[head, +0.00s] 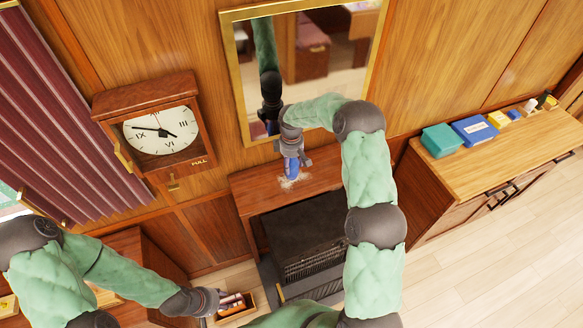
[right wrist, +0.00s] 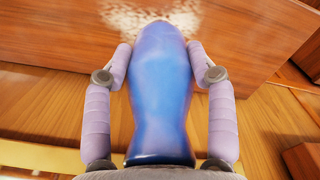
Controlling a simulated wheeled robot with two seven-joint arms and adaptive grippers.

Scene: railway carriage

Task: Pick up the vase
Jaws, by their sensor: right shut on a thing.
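The blue vase (right wrist: 160,90) fills the middle of the right wrist view. My right gripper (right wrist: 160,58) has one finger on each side of it and is shut on it. In the head view the vase (head: 291,168) shows small under my right gripper (head: 293,160), over the wooden mantel shelf (head: 250,188). I cannot tell whether the vase touches the shelf. My left gripper (head: 212,301) is low at the left, beside a small wooden box; its fingers are too small to tell open from shut.
A gold-framed mirror (head: 335,60) hangs behind the shelf. A dark heater (head: 305,240) stands below it. A pale speckled patch (head: 291,181) lies by the vase. A wall clock (head: 160,132) hangs left. A right-hand cabinet (head: 470,165) bears a teal box (head: 441,140) and a blue box (head: 475,130).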

